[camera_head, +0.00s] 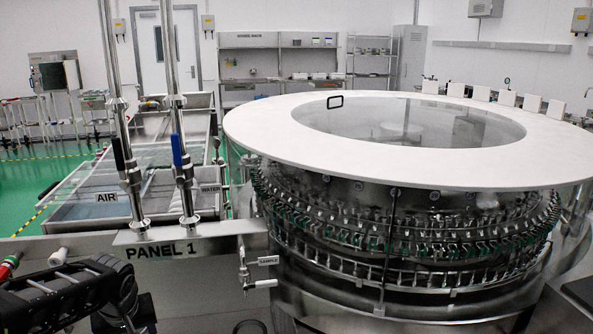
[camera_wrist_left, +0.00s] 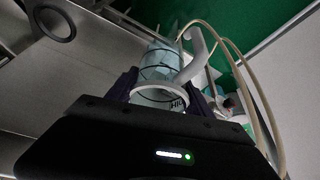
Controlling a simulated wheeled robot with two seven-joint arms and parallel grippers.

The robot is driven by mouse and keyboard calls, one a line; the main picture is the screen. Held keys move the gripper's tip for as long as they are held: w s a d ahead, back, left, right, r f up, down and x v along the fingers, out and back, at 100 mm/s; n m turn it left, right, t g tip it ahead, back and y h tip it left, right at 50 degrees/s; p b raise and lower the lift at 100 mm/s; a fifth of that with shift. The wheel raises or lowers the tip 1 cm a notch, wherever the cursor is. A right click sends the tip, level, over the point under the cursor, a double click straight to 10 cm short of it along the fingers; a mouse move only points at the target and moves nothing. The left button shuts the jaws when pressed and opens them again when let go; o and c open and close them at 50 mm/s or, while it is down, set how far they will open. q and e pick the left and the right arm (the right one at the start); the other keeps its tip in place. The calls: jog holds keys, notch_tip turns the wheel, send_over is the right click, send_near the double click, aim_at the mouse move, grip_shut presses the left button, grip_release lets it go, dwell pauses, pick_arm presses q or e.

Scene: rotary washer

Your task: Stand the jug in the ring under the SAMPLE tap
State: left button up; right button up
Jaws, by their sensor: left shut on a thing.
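The jug (camera_wrist_left: 157,65), a clear vessel with dark bands, a white rim and a pale handle, shows in the left wrist view. My left gripper (camera_wrist_left: 160,92) is shut on it, one dark finger on each side. The SAMPLE tap (camera_head: 244,272) sticks out below the PANEL 1 plate in the head view, beside its SAMPLE label. A dark ring (camera_head: 250,326) shows below it at the bottom edge, partly cut off. A dark ring also shows in the left wrist view (camera_wrist_left: 53,22), at upper left, apart from the jug. My right gripper is out of view.
The big round washer (camera_head: 250,125) with a white top fills the right side. Two upright pipes with AIR and WATER (camera_head: 180,150) valves rise from the panel (camera_head: 200,238). A white-handled valve (camera_head: 58,257) sits at far left. Hoses (camera_wrist_left: 245,70) run beside the jug.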

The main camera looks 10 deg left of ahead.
pick_arm(q)
jog(key=w+d+f+m+h, duration=0.1)
jog(key=d+f+m, duration=0.2)
jog(key=d, duration=0.7)
jog(key=w+d+f+m+t+h, duration=0.1)
jog(key=w+d+f+m, duration=0.1)
jog(key=d, duration=0.8)
jog(key=shift+f+m+h+p, duration=0.35)
jog(key=shift+f+m, duration=0.1)
jog(key=shift+m, duration=0.55)
jog(key=s+f, duration=0.3)
jog(key=f, duration=1)
jog(key=shift+s+f, duration=0.35)
jog(key=shift+f, duration=0.05)
jog(key=shift+a, duration=0.2)
